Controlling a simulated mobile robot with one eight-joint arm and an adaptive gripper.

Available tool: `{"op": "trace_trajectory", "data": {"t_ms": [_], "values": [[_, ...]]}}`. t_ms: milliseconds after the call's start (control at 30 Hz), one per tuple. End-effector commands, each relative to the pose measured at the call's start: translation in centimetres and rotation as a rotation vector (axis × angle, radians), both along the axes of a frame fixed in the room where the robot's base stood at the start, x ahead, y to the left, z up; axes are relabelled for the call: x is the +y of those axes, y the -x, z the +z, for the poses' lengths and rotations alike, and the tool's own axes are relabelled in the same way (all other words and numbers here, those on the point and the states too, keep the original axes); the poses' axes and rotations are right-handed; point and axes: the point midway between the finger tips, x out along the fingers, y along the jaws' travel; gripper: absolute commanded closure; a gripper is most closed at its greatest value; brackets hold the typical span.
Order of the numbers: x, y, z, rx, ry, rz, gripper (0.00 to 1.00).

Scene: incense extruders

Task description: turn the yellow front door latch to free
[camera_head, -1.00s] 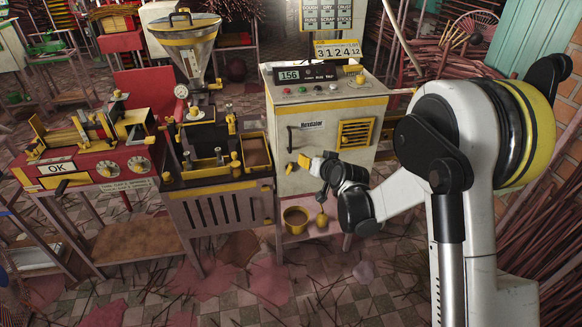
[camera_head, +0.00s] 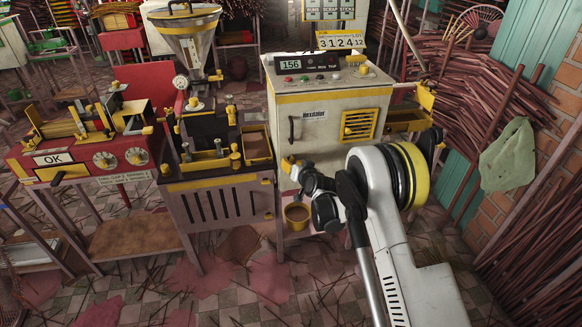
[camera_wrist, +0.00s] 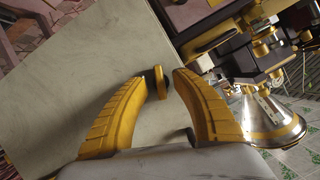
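The pale Hexdator cabinet (camera_head: 335,125) stands in the middle of the head view, with a dark handle and a yellow vent on its front. The yellow latch (camera_wrist: 159,83) shows in the wrist view against the pale door panel (camera_wrist: 85,80), with a dark piece beside it. My gripper (camera_wrist: 160,78) is open, with its two yellow curved fingers on either side of the latch near the tips. I cannot tell whether either finger touches it. In the head view my gripper (camera_head: 291,164) is at the lower left of the cabinet front and covers the latch.
A dark bench (camera_head: 218,185) with yellow edges stands left of the cabinet. A red machine (camera_head: 75,165) marked OK is farther left. Bundled sticks (camera_head: 480,90) fill the right side.

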Motion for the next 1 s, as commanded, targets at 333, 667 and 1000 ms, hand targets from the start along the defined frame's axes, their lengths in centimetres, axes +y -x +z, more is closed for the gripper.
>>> {"op": "trace_trajectory", "data": {"t_ms": [333, 667, 1000], "values": [[0.48, -1.04, -0.36, 0.0, 0.0, 0.0, 0.68], [0.47, -1.02, -0.36, 0.0, 0.0, 0.0, 1.0], [0.54, -1.0, -0.33, -0.017, 0.057, 0.001, 1.0]]}}
